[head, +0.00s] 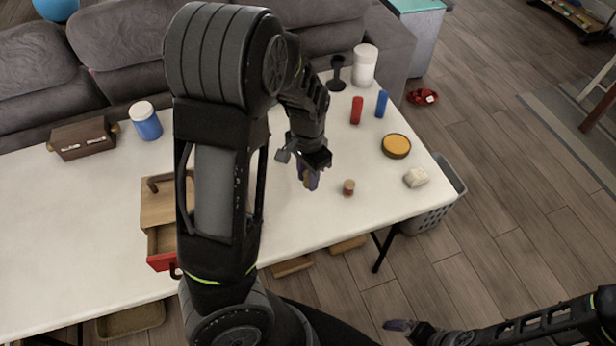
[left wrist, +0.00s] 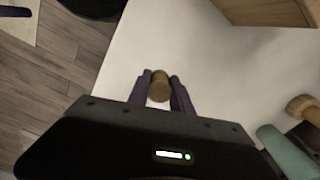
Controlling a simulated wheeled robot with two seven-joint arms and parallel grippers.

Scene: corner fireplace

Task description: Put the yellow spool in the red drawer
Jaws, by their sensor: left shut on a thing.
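The yellow spool (left wrist: 158,86) is between the fingers of my left gripper (left wrist: 160,92) in the left wrist view. In the head view, my left gripper (head: 308,178) is over the white table, right of the drawer box, and the spool is mostly hidden between its fingers. The red drawer (head: 160,262) is pulled out from the small wooden box (head: 157,208) at the table's front left. My left arm hides the right side of box and drawer. My right gripper (head: 398,325) is low over the floor at the bottom right, too small to read.
A small brown-and-red spool-like piece (head: 348,187) stands right of my left gripper. The table (head: 75,240) also bears a yellow-topped round tin (head: 396,146), a pale lump (head: 416,178), red (head: 356,110) and blue (head: 381,104) cylinders, and a blue jar (head: 145,122). Its front left is clear.

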